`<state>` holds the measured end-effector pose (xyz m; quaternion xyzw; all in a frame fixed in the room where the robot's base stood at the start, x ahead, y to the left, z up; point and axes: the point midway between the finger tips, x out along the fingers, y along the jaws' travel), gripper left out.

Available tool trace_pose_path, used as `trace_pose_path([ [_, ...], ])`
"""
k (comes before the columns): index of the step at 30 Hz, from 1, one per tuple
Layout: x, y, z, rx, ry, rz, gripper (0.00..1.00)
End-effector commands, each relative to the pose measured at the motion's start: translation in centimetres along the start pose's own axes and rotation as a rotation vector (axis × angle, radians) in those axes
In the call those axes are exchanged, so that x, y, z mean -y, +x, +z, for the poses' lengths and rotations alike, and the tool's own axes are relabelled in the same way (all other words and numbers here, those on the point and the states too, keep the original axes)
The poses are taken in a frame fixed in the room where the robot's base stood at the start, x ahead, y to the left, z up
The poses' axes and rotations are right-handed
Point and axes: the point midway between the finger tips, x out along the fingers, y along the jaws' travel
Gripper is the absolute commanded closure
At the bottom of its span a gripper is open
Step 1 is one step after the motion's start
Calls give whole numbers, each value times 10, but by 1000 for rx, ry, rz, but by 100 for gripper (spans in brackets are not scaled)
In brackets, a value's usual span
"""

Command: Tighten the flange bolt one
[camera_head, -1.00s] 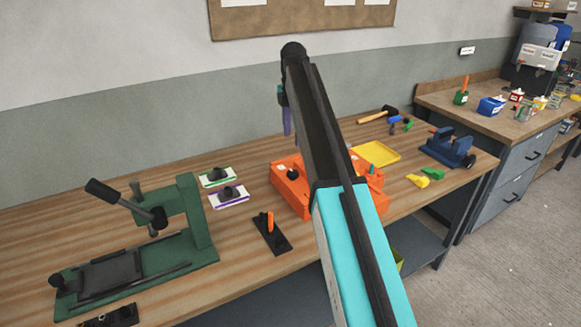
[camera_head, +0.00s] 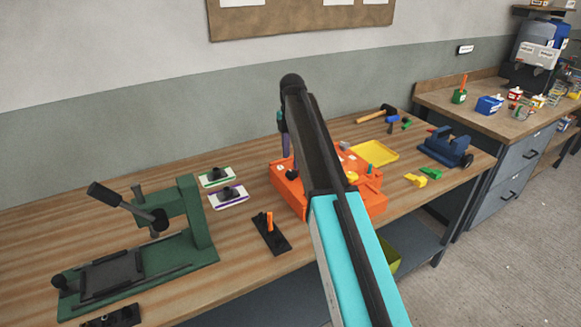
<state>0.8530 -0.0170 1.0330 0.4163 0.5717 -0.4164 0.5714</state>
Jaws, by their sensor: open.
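The orange mould (camera_head: 290,197) sits on the wooden bench, partly hidden behind my arm. A black knob (camera_head: 291,174) stands on its left part, and a small teal fitting (camera_head: 371,169) shows at its right. I cannot tell which part of the mould is flange bolt one. My gripper (camera_head: 286,148) is open and points down above the mould's back left part, close over the black knob. It is partly hidden by my arm, and I see nothing held in it. I cannot tell whether it touches anything.
A green press (camera_head: 190,225) stands on the left. Two white plates with black knobs (camera_head: 228,196) and a black stand with an orange peg (camera_head: 270,232) lie left of the mould. A yellow tray (camera_head: 378,152), a hammer (camera_head: 378,113) and a blue vise (camera_head: 445,147) are to the right.

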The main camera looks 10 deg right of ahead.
Motion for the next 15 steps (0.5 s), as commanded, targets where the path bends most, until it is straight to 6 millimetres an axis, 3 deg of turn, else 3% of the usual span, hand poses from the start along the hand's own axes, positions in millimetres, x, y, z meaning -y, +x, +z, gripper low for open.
trace_pose_path([
  [9,0,37,-1,0,-1,-1,46],
  [15,0,51,-1,0,-1,0,46],
])
